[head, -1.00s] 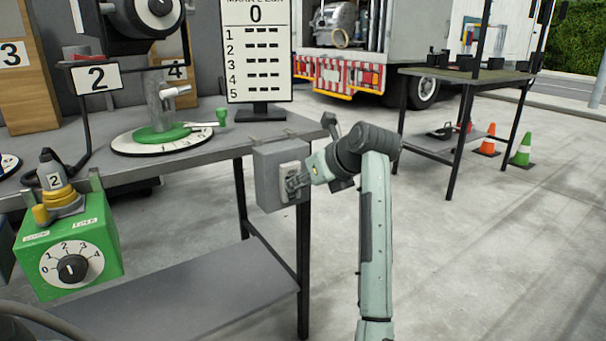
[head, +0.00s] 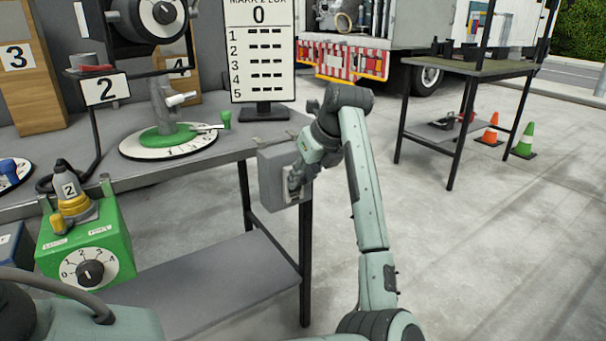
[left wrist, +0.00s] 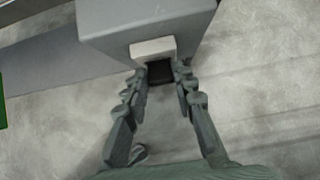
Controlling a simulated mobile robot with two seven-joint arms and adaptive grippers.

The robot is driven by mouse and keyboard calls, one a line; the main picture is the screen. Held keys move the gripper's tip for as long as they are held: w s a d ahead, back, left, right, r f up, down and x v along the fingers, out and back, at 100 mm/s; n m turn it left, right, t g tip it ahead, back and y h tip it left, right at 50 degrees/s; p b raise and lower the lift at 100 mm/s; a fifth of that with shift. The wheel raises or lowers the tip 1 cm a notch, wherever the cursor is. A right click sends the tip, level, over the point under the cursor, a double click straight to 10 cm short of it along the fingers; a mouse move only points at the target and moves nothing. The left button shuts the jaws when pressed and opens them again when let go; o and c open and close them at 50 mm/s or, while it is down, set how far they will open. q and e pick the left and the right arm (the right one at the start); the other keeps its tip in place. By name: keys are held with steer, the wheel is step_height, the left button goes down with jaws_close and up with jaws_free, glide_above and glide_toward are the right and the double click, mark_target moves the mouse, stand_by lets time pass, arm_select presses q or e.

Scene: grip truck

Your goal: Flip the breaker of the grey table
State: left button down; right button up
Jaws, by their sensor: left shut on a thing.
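The grey breaker box (head: 270,183) hangs at the right front corner of the grey table (head: 222,152). It also shows at the top of the left wrist view (left wrist: 140,18). A pale plate (left wrist: 150,50) sits on its face, with a dark breaker switch (left wrist: 160,82) beside it. My right gripper is not seen.
A green box with a dial (head: 90,250) hangs on the table's front at left. A sign board (head: 260,60) and a round white dial base (head: 140,148) stand on the tabletop. A second table (head: 460,70), cones (head: 525,140) and a truck are behind. The floor at right is clear.

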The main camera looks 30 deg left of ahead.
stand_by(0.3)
arm_select(q)
steer(key=c, duration=1.2)
jaws_free()
steer(key=shift+r, duration=0.1)
steer(key=v, duration=1.2)
steer(key=shift+a, duration=0.15)
